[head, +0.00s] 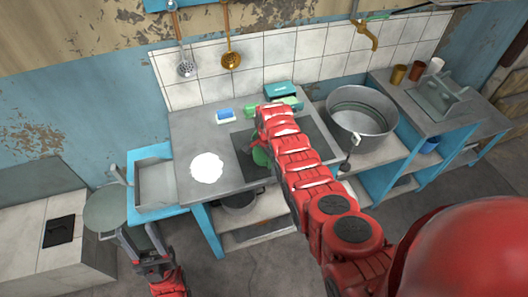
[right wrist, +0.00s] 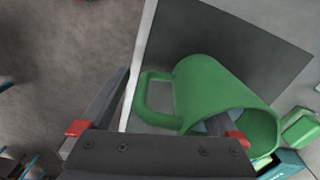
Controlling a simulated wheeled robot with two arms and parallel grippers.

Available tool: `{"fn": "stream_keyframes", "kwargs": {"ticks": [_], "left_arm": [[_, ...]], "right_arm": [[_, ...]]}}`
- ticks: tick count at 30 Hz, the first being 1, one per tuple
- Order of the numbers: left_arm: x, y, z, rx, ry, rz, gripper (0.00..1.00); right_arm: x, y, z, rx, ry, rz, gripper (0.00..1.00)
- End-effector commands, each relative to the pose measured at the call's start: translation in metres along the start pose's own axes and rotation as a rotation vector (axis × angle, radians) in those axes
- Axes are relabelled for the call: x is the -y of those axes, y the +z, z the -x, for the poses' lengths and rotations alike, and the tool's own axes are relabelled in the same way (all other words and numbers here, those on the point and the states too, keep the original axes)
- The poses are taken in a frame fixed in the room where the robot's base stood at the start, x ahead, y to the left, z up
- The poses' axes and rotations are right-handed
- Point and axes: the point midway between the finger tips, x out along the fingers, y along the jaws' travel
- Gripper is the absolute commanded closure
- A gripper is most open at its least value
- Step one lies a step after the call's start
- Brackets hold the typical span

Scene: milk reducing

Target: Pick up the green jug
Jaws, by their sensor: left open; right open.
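The green jug (right wrist: 208,88) lies tilted on the dark slab in the right wrist view, its mouth toward the lower right and its handle to the left. In the head view only a green part of the jug (head: 260,157) shows beside my right arm. My right gripper (right wrist: 165,105) is open, its fingers on either side of the handle. The right finger is at the jug's mouth; I cannot tell whether it touches. In the head view my right gripper (head: 262,128) is mostly hidden by its arm. My left gripper (head: 130,236) is open at the lower left, away from the jug.
The dark slab (head: 242,163) lies on the metal table (head: 190,125). A white patch (head: 207,167), a blue sponge (head: 225,115) and a teal box (head: 279,89) are on the table. A large metal tub (head: 362,125) stands right. A round grey top (head: 107,208) is near my left gripper.

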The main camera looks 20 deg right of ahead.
Motion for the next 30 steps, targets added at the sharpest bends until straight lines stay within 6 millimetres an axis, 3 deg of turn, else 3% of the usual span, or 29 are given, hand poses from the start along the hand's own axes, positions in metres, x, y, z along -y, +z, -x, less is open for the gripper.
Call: {"fn": "stream_keyframes", "kwargs": {"ticks": [4, 19, 30], "left_arm": [[0.0000, 0.0000, 0.0001, 0.000, 0.000, 0.000, 0.50], [0.0000, 0.0001, 0.0002, 0.000, 0.000, 0.000, 0.50], [0.0000, 0.0000, 0.0001, 0.000, 0.000, 0.000, 0.50]], "right_arm": [[0.0002, 0.0000, 0.0000, 0.000, -0.001, 0.000, 0.07], [0.0001, 0.0005, -0.0001, 0.001, 0.000, 0.001, 0.97], [0.0001, 0.0016, -0.0002, 0.002, 0.000, 0.003, 1.00]]}}
